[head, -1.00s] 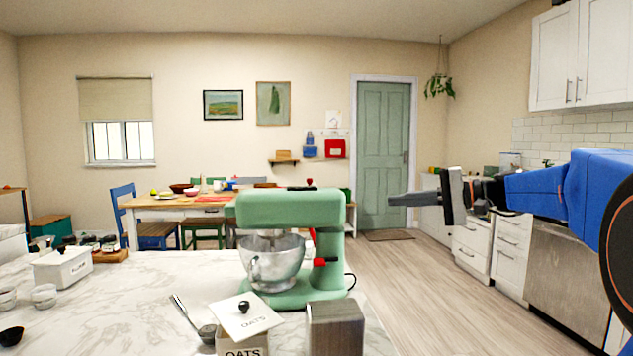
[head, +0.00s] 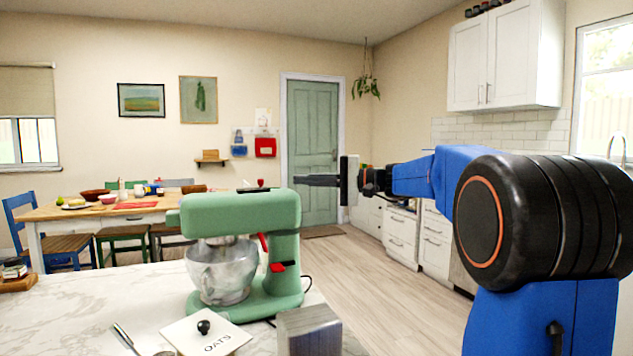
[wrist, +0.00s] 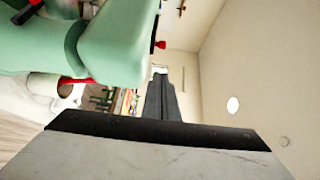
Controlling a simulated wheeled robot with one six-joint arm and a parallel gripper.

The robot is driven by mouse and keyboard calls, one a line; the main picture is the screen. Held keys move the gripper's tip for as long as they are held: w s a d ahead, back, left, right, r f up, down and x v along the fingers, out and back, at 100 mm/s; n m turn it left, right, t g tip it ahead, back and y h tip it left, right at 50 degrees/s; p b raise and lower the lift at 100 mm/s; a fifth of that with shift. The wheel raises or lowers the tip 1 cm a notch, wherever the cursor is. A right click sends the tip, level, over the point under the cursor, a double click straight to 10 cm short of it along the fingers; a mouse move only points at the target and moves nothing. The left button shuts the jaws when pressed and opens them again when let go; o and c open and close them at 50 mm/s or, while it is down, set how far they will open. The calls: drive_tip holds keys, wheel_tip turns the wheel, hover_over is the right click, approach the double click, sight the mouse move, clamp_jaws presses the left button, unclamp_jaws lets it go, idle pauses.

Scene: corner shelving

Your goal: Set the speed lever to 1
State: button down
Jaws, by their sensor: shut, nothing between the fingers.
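The green stand mixer (head: 245,213) stands upright on the marble counter with a metal bowl (head: 222,270) under its head. A red lever (head: 263,242) shows on its column, a red part (head: 278,267) lower down, and a red knob (head: 261,183) above the head. I cannot tell which is the speed lever, and no numbers are readable. My gripper (head: 298,181) is shut and empty, level with the top right end of the mixer head. In the wrist view, the shut fingers (wrist: 163,85) point past the mixer (wrist: 110,45), near a red knob (wrist: 160,45).
A spoon handle (head: 124,337) lies at the left. A dining table (head: 130,210) with chairs is behind. Open floor (head: 360,275) lies right of the counter.

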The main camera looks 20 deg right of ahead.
sight(261, 183)
drive_tip(key=x, duration=0.4)
drive_tip(key=shift+a, duration=0.3)
drive_tip(key=shift+s+a, duration=0.3)
drive_tip(key=shift+a, duration=0.7)
drive_tip(key=shift+s+a, duration=0.1)
drive_tip(key=shift+a, duration=0.55)
